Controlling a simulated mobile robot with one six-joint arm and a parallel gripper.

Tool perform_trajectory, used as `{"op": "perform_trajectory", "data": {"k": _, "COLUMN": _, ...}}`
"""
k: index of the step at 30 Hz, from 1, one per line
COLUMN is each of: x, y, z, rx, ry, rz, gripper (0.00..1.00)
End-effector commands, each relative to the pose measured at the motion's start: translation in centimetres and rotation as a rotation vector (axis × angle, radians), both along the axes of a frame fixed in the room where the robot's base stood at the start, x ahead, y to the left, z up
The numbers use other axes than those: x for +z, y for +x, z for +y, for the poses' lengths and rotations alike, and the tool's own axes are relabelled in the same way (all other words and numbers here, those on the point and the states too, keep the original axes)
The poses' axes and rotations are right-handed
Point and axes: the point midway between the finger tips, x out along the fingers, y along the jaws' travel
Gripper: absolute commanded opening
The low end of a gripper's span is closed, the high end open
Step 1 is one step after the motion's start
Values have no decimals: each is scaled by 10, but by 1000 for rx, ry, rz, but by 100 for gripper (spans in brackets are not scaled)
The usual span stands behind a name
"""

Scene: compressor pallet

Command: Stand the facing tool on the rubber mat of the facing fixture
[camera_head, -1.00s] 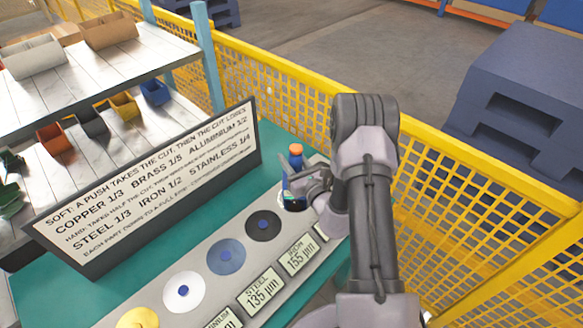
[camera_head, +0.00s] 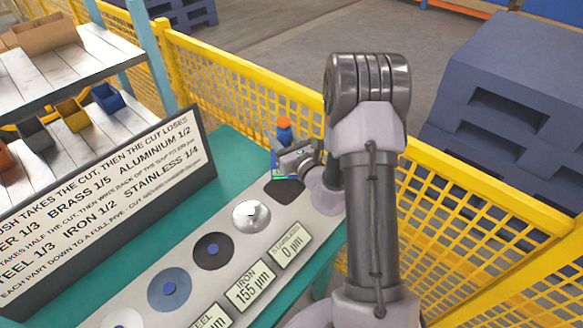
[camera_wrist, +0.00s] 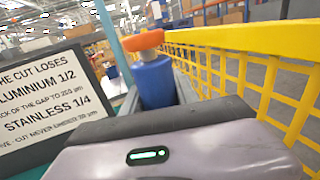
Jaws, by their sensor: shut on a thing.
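The facing tool has a blue body (camera_wrist: 154,84) and an orange knob (camera_wrist: 143,40) in the wrist view. It looks near upright there. In the head view, its orange knob (camera_head: 284,130) shows above my gripper (camera_head: 292,163), which is shut on the blue body. A dark square pad, seemingly the rubber mat (camera_head: 287,192), lies at the far end of the grey facing fixture (camera_head: 226,281). The tool is at or just above this pad. My gripper hides its lower end, so I cannot tell whether it touches.
A shiny stainless disc (camera_head: 251,216) sits beside the pad; its display (camera_head: 290,245) reads 0 µm. The iron display (camera_head: 252,286) reads 155 µm. A lettered board (camera_head: 110,215) stands behind the fixture. Yellow mesh fencing (camera_head: 470,215) runs close behind my arm.

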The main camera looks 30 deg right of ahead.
Motion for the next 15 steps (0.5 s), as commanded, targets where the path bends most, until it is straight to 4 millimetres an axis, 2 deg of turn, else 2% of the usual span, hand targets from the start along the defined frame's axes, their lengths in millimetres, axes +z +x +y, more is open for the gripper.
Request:
{"op": "perform_trajectory", "data": {"k": 1, "x": -17, "y": 0, "z": 0, "rx": -1, "ry": 2, "rz": 0, "gripper": 0}}
{"op": "perform_trajectory", "data": {"k": 3, "x": -32, "y": 0, "z": 0, "rx": -1, "ry": 2, "rz": 0, "gripper": 0}}
{"op": "perform_trajectory", "data": {"k": 10, "x": -56, "y": 0, "z": 0, "rx": 0, "ry": 1, "rz": -1, "gripper": 0}}
{"op": "perform_trajectory", "data": {"k": 15, "x": -84, "y": 0, "z": 0, "rx": -1, "ry": 1, "rz": -1, "gripper": 0}}
